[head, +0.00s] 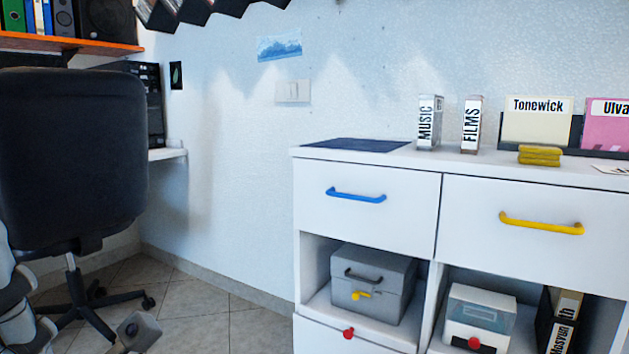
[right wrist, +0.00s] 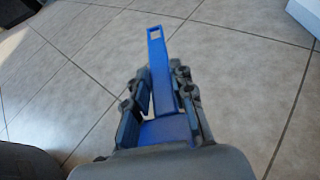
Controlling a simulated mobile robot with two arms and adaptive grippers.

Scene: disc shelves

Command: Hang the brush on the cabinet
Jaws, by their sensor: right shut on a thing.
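In the right wrist view, my right gripper (right wrist: 163,95) is shut on a blue brush (right wrist: 157,60). The brush's flat handle sticks out past the fingers, with a square hole at its end. Its lower blue part lies between the fingers, close to the wrist; bristles cannot be made out. The white cabinet (head: 375,220) stands at the right in the head view. It has a drawer with a blue handle (head: 356,195), one with a yellow handle (head: 541,223), and a red knob (head: 348,333) lower down. My left gripper's fingers do not show.
A black office chair (head: 75,160) stands at the left. On the cabinet top are a dark mat (head: 357,145), MUSIC (head: 429,122) and FILMS (head: 471,124) boxes. A grey box (head: 372,283) sits in an open compartment.

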